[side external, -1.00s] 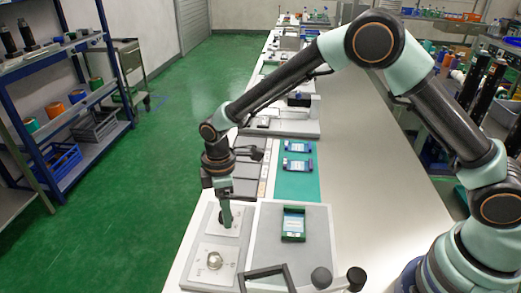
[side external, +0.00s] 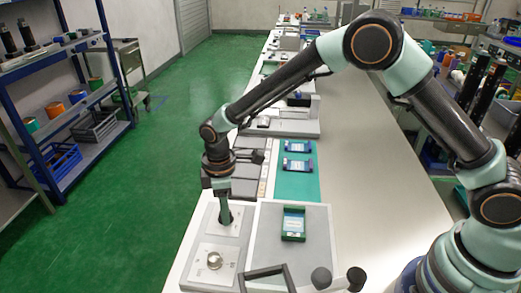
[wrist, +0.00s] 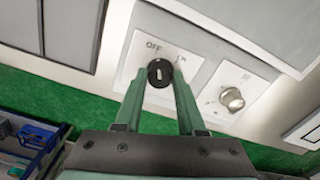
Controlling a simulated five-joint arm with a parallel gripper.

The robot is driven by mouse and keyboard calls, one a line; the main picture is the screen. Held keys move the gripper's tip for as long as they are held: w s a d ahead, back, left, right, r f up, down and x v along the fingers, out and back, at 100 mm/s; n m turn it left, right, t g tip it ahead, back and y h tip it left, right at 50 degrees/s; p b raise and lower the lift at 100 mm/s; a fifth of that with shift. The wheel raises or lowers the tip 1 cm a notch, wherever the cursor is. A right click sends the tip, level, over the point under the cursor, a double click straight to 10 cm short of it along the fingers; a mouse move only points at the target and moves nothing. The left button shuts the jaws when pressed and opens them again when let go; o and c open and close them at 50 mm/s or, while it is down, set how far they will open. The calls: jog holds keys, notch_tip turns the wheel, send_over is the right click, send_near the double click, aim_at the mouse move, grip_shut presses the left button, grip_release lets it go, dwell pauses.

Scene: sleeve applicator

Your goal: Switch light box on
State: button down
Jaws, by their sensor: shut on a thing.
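A black rotary knob (wrist: 160,73) with a white mark stands on a white plate (wrist: 190,62) in the wrist view. The plate reads OFF at the left of the knob; the lettering at the right is partly hidden by a finger. My gripper (wrist: 158,76) has its two green fingers on either side of the knob and is shut on it. The white mark lies between the fingers; I cannot tell which label it points to. In the side view my gripper (side external: 225,218) reaches down onto the same plate (side external: 215,226) and hides the knob.
A second white plate with a round silver knob (wrist: 232,99) is beside it, also seen in the side view (side external: 214,260). A green-framed holder (side external: 293,224) rests on the grey panel to the right. A dark bar handle (side external: 268,273) is at the front.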

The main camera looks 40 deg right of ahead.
jog(key=m, duration=0.6)
jog(key=shift+m, duration=0.4)
jog(key=m, duration=0.5)
jog(key=shift+m, duration=0.7)
jog(key=c, duration=0.5)
grip_release()
notch_tip(320, 180, up, 12)
jog(key=shift+r, duration=0.15)
